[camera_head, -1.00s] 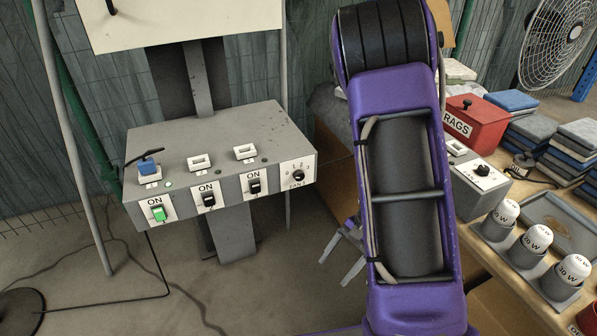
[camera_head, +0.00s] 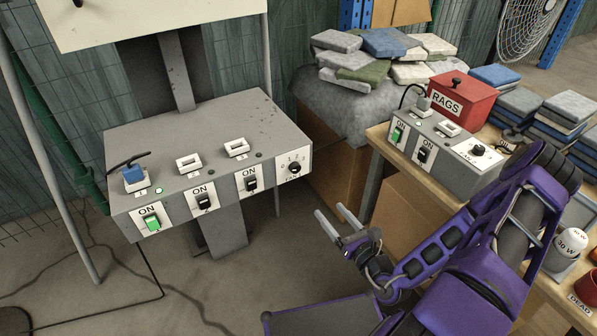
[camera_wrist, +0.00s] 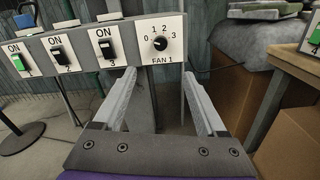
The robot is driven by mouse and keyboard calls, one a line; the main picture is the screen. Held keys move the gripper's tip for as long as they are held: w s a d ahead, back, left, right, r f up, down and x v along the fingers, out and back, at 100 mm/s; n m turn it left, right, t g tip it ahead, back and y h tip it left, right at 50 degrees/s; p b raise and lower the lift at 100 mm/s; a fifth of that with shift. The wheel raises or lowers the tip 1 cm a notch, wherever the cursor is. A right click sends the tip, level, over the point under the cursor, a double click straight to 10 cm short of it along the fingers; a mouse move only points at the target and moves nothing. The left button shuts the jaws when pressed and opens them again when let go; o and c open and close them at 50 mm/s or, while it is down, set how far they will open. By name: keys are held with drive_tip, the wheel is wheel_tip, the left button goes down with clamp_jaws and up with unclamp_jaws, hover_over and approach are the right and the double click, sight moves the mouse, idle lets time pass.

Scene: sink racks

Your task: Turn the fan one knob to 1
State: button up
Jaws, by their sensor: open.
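The fan one knob (camera_head: 295,167) is a small black dial on a white plate marked 0 to 3, at the right end of the grey control box's (camera_head: 210,135) front. In the wrist view, the knob (camera_wrist: 160,43) is centred above my fingertips, over the FAN 1 label. Its exact pointer direction is too small to tell. My gripper (camera_head: 331,211) is open and empty, below and to the right of the knob, apart from it. In the wrist view, both fingers (camera_wrist: 159,76) point toward the box with a wide gap.
Several ON switches sit left of the knob; switch 1 (camera_head: 152,222) is lit green. A second switch box (camera_head: 447,165) with another knob stands on the wooden table at right.

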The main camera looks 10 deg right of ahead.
sight(297, 170)
drive_tip(key=b+x, duration=0.1)
drive_tip(key=x, duration=1.6)
drive_tip(key=shift+w, duration=0.1)
clamp_jaws()
